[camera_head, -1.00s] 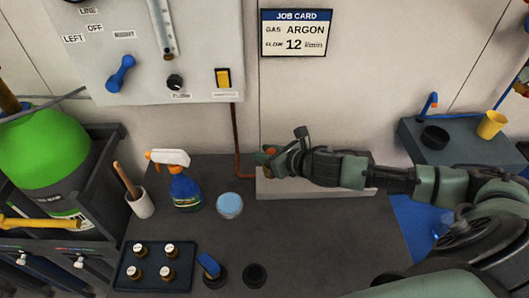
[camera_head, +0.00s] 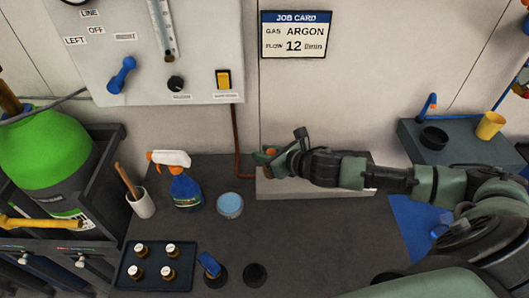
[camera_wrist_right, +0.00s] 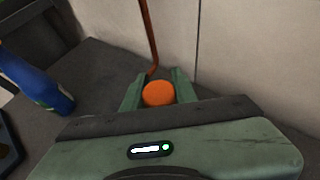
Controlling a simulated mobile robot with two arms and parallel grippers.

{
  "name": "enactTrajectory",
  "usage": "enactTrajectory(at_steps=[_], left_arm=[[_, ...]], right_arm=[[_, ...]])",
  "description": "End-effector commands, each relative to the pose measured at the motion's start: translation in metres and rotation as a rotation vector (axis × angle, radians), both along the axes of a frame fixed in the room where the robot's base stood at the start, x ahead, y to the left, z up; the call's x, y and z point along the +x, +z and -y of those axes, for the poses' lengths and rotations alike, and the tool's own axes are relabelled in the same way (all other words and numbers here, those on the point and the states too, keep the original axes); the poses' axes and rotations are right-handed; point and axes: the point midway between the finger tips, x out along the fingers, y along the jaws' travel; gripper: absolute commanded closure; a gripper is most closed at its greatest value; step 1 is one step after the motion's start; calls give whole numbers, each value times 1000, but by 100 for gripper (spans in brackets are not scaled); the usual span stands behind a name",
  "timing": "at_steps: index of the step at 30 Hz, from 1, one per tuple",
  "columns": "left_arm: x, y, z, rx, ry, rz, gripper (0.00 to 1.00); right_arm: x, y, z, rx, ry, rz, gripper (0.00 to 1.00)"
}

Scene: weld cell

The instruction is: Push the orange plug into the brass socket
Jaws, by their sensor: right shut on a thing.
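My right gripper (camera_head: 272,155) reaches in from the right and is in front of the back wall, at the left end of a pale block (camera_head: 264,188). In the right wrist view its green fingers (camera_wrist_right: 157,88) are shut on the orange plug (camera_wrist_right: 158,94), whose round end faces the camera. Only a small orange bit of the plug (camera_head: 269,150) shows in the head view. I cannot make out the brass socket; the gripper and the plug may hide it. I cannot tell whether the plug touches anything ahead of it. My left gripper is not in view.
A copper pipe (camera_head: 236,140) runs down the wall to the pale block. A spray bottle (camera_head: 184,188), a blue-topped tin (camera_head: 230,205), a brush cup (camera_head: 142,205) and a tray of small bottles (camera_head: 122,277) stand to the left. The dark bench (camera_head: 315,235) is clear in the middle.

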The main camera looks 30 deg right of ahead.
Motion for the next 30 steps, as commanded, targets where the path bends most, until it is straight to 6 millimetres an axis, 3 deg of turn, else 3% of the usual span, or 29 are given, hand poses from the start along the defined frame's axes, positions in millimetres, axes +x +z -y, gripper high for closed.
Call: enactTrajectory(at_steps=[30], left_arm=[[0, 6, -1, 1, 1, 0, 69]], right_arm=[[0, -1, 0, 0, 0, 0, 100]])
